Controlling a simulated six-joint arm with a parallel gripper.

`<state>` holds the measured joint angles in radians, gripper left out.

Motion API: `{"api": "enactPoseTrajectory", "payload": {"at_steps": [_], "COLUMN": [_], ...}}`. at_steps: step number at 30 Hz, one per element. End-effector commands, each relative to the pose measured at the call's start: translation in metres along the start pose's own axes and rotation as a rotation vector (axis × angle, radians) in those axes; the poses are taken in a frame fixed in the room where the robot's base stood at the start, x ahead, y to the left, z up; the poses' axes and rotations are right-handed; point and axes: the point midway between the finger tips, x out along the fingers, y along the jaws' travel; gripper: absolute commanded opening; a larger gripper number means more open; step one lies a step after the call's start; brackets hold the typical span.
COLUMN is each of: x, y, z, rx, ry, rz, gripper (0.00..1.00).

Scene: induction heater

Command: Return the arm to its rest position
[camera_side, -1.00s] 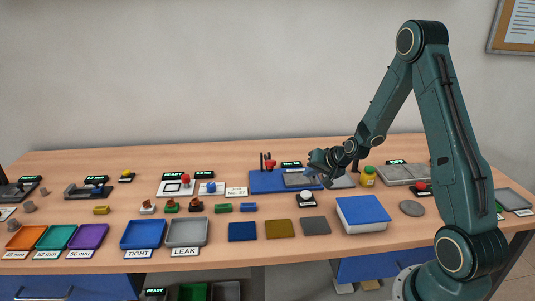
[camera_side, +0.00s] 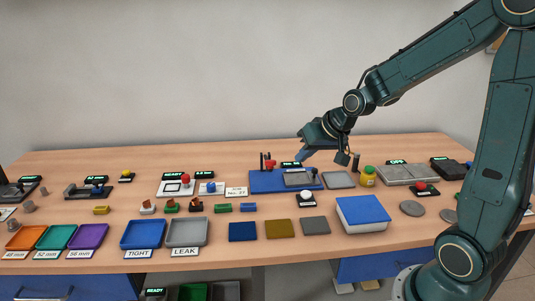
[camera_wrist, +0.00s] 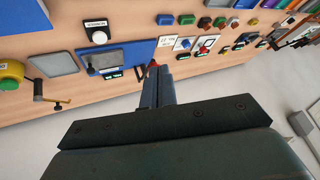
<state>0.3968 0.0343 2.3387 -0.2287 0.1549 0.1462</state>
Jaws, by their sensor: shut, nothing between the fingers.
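My gripper (camera_side: 302,157) is in the air above the back of the wooden bench, over the blue base plate (camera_side: 260,183). Its fingers are together with nothing between them. In the wrist view the closed fingers (camera_wrist: 155,78) point toward the bench, with the blue plate (camera_wrist: 138,55) beyond their tips. The wrist is clear of the bench top. My arm reaches in from the right side of the side view.
Trays, including the blue TIGHT tray (camera_side: 143,234), line the front left. The space above the bench is free.

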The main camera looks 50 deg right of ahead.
Motion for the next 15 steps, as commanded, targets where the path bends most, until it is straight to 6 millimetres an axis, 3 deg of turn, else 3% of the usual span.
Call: {"api": "enactPoseTrajectory", "payload": {"at_steps": [6,15], "x": [-0.046,-0.103], "y": [-0.026,-0.044], "z": [0.021,0.059], "rx": [-0.116,-0.249], "ry": [-0.033,-0.077], "rz": [0.007,0.019], "gripper": [0.0,0.0]}}
